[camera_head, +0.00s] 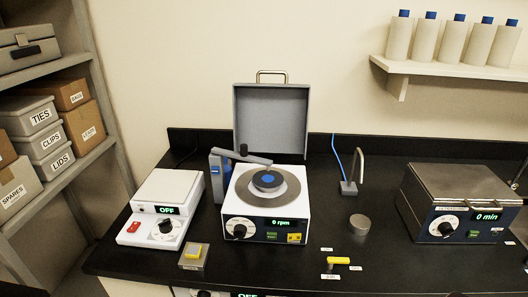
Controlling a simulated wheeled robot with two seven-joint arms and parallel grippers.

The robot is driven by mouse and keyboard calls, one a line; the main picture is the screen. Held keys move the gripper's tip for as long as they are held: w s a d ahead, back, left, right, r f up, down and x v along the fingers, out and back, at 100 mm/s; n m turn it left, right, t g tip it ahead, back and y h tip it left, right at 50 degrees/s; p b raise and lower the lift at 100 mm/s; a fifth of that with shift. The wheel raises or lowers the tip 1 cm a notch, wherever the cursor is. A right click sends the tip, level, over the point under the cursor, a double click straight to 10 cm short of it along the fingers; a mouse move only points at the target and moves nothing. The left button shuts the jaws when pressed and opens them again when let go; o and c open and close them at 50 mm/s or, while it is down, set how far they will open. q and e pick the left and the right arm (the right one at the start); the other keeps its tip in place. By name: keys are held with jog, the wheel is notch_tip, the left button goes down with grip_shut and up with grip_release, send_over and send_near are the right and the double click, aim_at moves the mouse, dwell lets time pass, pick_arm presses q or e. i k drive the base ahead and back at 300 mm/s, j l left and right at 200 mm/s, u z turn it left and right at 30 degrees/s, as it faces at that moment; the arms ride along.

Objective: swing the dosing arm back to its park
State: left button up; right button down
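The dosing arm (247,158) is a grey bar with a dark knob on top. The round chuck (267,181) with a blue centre sits in the bowl, and the arm's tip ends near the chuck's back edge. The spinner's grey lid (271,120) stands open behind, and its display reads 0 rpm. Neither of my grippers is in view.
A white hotplate-like box (165,205) reading OFF stands left of the post. A small yellow-topped block (194,255) lies in front. A hooked metal spout (355,172), a round puck (360,224), a yellow handle (338,261) and a lidded bath (462,203) are to the right.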

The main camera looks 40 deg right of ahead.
aim_at(243, 155)
jog(key=z, duration=1.1)
